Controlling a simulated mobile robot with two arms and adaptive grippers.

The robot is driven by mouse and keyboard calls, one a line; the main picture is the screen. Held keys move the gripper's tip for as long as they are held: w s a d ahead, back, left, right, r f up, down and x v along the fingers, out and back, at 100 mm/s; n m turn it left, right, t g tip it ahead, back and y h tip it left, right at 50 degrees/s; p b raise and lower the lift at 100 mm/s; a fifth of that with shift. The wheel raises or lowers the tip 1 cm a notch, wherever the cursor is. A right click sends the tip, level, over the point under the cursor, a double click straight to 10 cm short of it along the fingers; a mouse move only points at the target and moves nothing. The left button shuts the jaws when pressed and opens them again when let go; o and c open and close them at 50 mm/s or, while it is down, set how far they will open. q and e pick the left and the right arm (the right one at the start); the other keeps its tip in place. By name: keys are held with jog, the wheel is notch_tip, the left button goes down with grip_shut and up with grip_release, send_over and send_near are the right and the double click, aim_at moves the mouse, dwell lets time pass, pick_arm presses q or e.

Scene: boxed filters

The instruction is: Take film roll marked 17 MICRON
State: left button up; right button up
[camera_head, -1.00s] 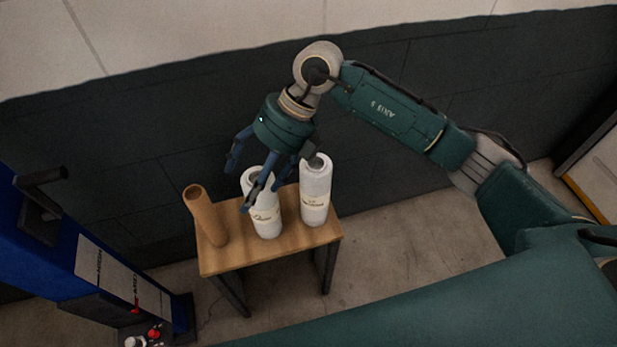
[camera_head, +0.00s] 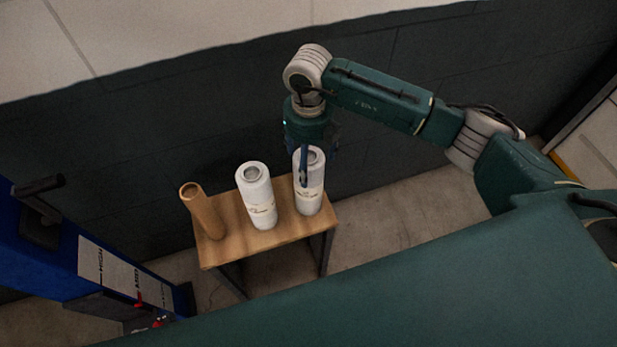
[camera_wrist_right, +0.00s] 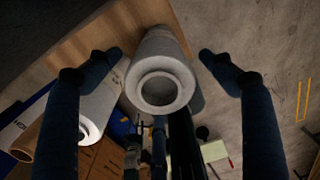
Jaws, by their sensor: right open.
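Two white film rolls stand upright on a small wooden table (camera_head: 236,246). The right-hand roll (camera_head: 312,203) is directly below my right gripper (camera_head: 313,164). The other white roll (camera_head: 261,207) stands to its left. Both bear printed labels that are too small to read. In the right wrist view, the end of the right-hand roll (camera_wrist_right: 162,84) lies between my open, spread fingers (camera_wrist_right: 160,57). The fingers partly hide the right-hand roll in the head view. My left gripper is not in view.
A blue machine (camera_head: 45,255) with a grey panel and red knobs is at the left. A dark wall (camera_head: 130,150) is behind the table. Bare floor (camera_head: 390,215) lies to the right.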

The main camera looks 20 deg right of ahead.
jog(key=shift+f, duration=1.05)
jog(key=c, duration=1.7)
jog(key=shift+w+r, duration=0.1)
jog(key=c, duration=0.3)
jog(key=shift+r, duration=0.15)
